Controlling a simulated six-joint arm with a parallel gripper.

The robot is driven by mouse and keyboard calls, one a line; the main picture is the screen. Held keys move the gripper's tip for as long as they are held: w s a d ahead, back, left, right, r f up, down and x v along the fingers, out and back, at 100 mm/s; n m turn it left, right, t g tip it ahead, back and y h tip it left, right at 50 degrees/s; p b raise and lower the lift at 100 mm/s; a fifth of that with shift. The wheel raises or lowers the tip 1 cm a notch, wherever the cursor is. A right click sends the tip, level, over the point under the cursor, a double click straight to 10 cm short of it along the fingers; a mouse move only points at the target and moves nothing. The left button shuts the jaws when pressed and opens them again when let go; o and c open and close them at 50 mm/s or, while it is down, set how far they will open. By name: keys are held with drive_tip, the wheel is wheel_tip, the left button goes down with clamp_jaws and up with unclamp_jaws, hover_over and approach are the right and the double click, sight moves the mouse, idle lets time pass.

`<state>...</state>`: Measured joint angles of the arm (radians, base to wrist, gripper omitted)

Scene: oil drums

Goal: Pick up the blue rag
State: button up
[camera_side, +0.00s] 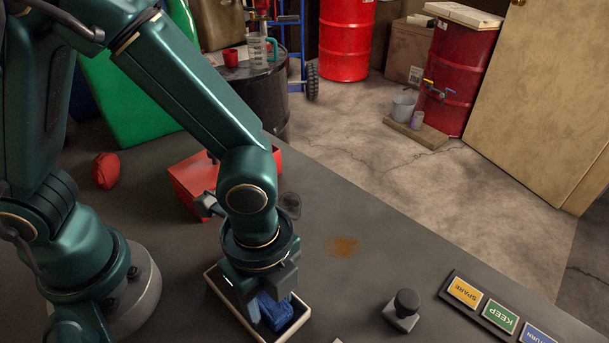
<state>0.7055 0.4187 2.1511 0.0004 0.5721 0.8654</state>
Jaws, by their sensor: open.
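The blue rag (274,312) lies crumpled in a shallow tray with a pale rim (304,317) on the dark bench. My gripper (262,296) points down over the tray, right at the rag, and hides part of it. The jaws are open. Whether the fingers touch the rag cannot be made out.
A red bin (188,183) stands behind my wrist. A red cloth-like lump (106,170) lies farther left. A dark knobbed block (402,311) and a label strip (500,311) are at the right. The bench between has a rusty stain (343,246) and is otherwise clear.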

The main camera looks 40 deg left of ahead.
sight(271, 300)
drive_tip(key=shift+c, duration=0.3)
clamp_jaws()
drive_tip(key=shift+r, duration=0.15)
drive_tip(key=shift+r, duration=0.65)
wheel_tip(271, 300, up, 3)
drive_tip(key=shift+f, duration=0.1)
drive_tip(key=w+a+r, duration=0.3)
drive_tip(key=a+r, duration=0.3)
drive_tip(key=a, duration=0.5)
drive_tip(key=shift+w+r, duration=0.3)
drive_tip(key=shift+w, duration=0.1)
